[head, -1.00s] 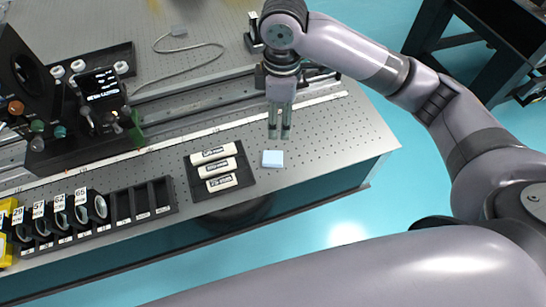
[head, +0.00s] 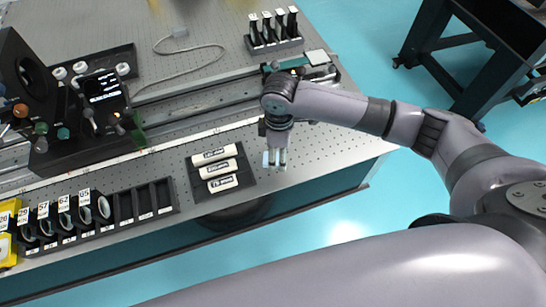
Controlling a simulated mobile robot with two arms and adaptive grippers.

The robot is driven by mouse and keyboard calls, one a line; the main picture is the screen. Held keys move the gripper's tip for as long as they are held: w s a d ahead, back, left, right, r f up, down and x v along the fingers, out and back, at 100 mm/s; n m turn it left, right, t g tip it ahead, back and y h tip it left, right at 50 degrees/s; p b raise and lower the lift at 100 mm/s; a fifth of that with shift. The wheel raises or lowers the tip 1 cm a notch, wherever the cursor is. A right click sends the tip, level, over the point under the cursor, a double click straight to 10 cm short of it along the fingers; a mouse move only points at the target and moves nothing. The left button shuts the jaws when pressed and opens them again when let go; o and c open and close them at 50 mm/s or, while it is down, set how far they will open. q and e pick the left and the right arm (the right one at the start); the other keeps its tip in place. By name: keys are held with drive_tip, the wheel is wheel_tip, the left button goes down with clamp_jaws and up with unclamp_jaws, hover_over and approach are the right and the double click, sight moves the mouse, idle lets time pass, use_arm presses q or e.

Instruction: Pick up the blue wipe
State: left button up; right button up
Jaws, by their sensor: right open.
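The blue wipe (head: 265,159) is a small pale-blue square on the perforated optical table, near its front edge. My right gripper (head: 275,166) is directly over it, pointing down, with its fingers open. The fingers hide most of the wipe, and only a sliver shows at their left side. I cannot tell whether the fingertips touch the wipe or the table. My left gripper is not in view.
A black tray with several white labelled tubes (head: 220,166) lies just left of the gripper. A black rack (head: 135,205) with round optics is further left. A rail (head: 200,99) runs behind, with a black holder (head: 276,40) beyond. The table top to the gripper's right is clear.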

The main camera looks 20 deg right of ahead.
sight(277, 158)
drive_tip(key=shift+f, duration=1.25)
drive_tip(key=shift+c, duration=0.5)
drive_tip(key=c, duration=0.8)
drive_tip(key=shift+r, duration=0.1)
wheel_tip(277, 158, up, 20)
drive_tip(key=shift+f+b, duration=0.1)
drive_tip(key=shift+b, duration=0.4)
